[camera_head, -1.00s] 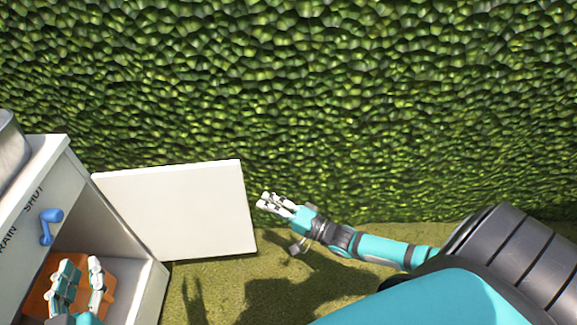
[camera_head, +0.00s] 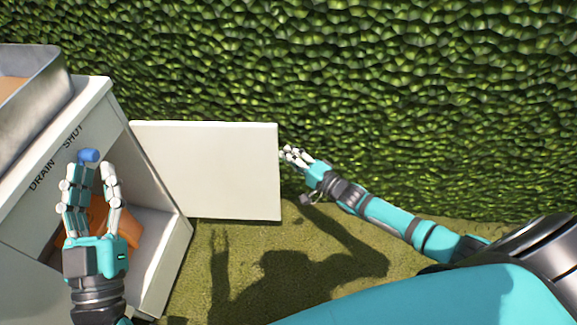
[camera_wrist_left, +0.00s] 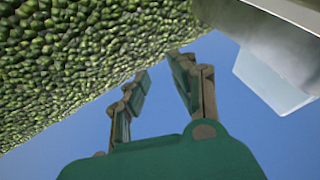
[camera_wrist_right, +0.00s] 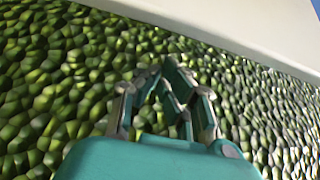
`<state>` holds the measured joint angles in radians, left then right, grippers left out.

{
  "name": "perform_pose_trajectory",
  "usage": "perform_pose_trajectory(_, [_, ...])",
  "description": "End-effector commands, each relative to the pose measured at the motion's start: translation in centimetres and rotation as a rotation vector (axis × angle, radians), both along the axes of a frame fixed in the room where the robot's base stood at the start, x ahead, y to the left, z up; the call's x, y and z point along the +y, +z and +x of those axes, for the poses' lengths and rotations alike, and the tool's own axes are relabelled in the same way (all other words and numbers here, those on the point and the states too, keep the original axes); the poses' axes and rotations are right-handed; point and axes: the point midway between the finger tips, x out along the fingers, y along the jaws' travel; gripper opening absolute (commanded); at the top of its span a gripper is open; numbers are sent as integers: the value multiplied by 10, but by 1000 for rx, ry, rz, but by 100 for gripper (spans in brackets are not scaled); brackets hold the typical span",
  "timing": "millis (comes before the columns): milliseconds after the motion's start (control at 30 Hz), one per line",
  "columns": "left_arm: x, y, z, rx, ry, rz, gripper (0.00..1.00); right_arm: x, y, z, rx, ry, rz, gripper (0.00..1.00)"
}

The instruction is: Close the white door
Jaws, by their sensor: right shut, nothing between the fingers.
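The white door (camera_head: 205,172) is a flat panel standing wide open in the head view, reaching right from the white cabinet (camera_head: 165,285). A white panel, likely the door, crosses the top of the right wrist view (camera_wrist_right: 240,25). My right gripper (camera_head: 288,152) is shut and empty, its fingertips at the door's right edge; I cannot tell whether they touch it. My left gripper (camera_head: 94,172) is open and empty, in front of the cabinet, its fingers pointing up in the picture and partly covering the opening. It also shows in the left wrist view (camera_wrist_left: 158,65).
An orange object (camera_head: 128,235) is inside the cabinet. A metal basin (camera_head: 35,88) is on top. A green hedge (camera_head: 350,70) rises behind; grass lies below the door.

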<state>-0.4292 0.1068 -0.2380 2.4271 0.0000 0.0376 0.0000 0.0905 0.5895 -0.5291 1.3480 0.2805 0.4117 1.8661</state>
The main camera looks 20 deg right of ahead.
Motion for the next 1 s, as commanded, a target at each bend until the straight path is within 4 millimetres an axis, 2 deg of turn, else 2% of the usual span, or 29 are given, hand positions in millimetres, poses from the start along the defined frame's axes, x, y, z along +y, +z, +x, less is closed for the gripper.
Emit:
perform_pose_trajectory(33, [0, 0, 0, 6, 0, 2, 25, 4, -2, -10, 8, 0, 3, 0])
perform_pose_trajectory(200, [0, 0, 0, 4, 0, 1, 25, 11, -2, -24, 5, 0, 1, 0])
perform_pose_trajectory(767, [0, -1, 1, 15, 0, 4, 25, 13, -1, -29, 4, -3, 1, 0])
perform_pose_trajectory(1000, [3, -34, 12, 219, 14, 60, 25, 20, 1, -38, 2, -29, 7, 0])
